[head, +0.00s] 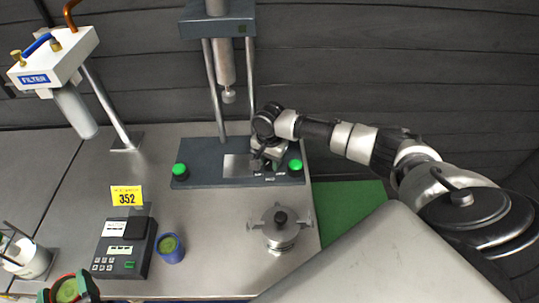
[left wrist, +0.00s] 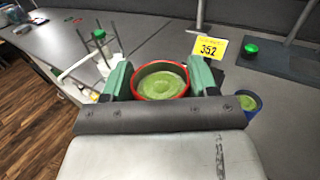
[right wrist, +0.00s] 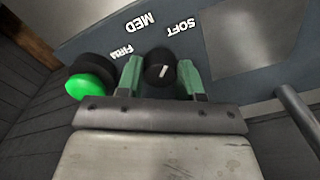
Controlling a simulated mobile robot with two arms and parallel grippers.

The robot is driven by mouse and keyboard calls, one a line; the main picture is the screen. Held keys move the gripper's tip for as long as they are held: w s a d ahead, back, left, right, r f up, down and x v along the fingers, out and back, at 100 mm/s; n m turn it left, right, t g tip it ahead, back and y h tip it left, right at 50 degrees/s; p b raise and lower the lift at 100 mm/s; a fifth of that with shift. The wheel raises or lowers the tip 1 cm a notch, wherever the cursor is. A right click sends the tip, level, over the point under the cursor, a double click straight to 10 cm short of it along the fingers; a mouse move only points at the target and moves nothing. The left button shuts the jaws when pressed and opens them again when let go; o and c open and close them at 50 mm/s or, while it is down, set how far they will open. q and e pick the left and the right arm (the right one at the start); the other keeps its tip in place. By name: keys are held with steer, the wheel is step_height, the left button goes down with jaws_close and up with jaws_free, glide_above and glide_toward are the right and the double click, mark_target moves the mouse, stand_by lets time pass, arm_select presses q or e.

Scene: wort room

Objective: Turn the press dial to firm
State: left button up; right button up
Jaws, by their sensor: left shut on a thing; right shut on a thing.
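The press dial (right wrist: 159,66) is a black round knob with a short white mark on the press base (head: 205,175). The words SOFT, MED and FIRM are printed around it. My right gripper (right wrist: 161,75) is shut on the dial, one finger on each side; the head view shows this gripper (head: 266,160) at the right part of the base. The white mark stands near upright in the right wrist view; I cannot tell which word it points to. My left gripper (left wrist: 163,82) is shut on a red-rimmed cup (left wrist: 163,80) of green stuff, low left in the head view.
Green buttons (head: 180,169) sit at both ends of the press base; one (right wrist: 90,85) is close beside my right gripper. A scale (head: 122,247) with a 352 sign, a blue cup (head: 171,248), a metal lidded pot (head: 281,228) and a filter stand (head: 55,62) are on the table.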

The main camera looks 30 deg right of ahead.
arm_select(q)
step_height(320, 180, up, 4)
steer(key=p, duration=0.3)
arm_select(e)
steer(key=n, duration=0.4)
steer(key=shift+r+n, duration=0.15)
steer(key=shift+n, duration=0.15)
arm_select(q)
steer(key=shift+r+p, duration=0.9)
steer(key=shift+p, duration=0.1)
arm_select(e)
steer(key=n, duration=0.4)
steer(key=shift+n, duration=0.3)
steer(key=n+p, duration=0.1)
steer(key=n, duration=0.4)
arm_select(q)
steer(key=shift+r, duration=0.55)
arm_select(e)
steer(key=n, duration=0.6)
steer(key=shift+n, duration=0.3)
steer(key=o, duration=0.9)
